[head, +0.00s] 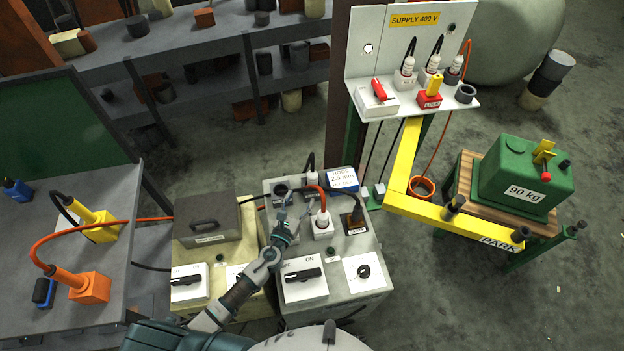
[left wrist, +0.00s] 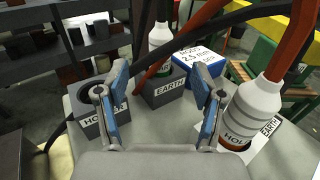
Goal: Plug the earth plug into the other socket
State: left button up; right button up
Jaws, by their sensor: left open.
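My left gripper (head: 293,212) is open and empty over the grey socket box; its two fingers stand apart in the left wrist view (left wrist: 162,100). A grey block labelled EARTH (left wrist: 165,90) lies beyond and between the fingertips. A white plug with a green ring (left wrist: 160,36) stands behind or in it; I cannot tell which. A grey holder socket (left wrist: 97,118), partly covered by the left finger, looks empty. A white plug with a red cable (head: 322,222) stands upright right of the gripper, also in the left wrist view (left wrist: 253,108). Another EARTH label (left wrist: 271,125) shows behind it.
A dark plug (head: 355,218) stands at the box's right, near a blue-and-white box (head: 342,180). Black and red cables arch over the sockets. A supply panel (head: 410,50) and yellow beam (head: 445,215) stand beyond. A table with yellow and orange connectors (head: 90,288) is left.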

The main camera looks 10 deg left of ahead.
aim_at(311, 180)
pick_arm(q)
jog(key=w, duration=0.2)
jog(key=w+d, duration=0.1)
jog(key=w, duration=0.3)
jog(key=shift+d, duration=0.4)
jog(key=w, duration=0.1)
jog(key=w+b, duration=0.1)
jog(key=w, duration=0.1)
jog(key=w+f, duration=0.1)
jog(key=w, duration=0.1)
jog(key=shift+d, duration=0.1)
jog(key=shift+r, duration=0.15)
pick_arm(e)
jog(key=w, duration=0.5)
jog(key=shift+r, duration=0.3)
pick_arm(q)
jog(key=shift+d, duration=0.1)
jog(key=shift+c, duration=1.4)
grip_shut()
jog(key=shift+r, duration=0.15)
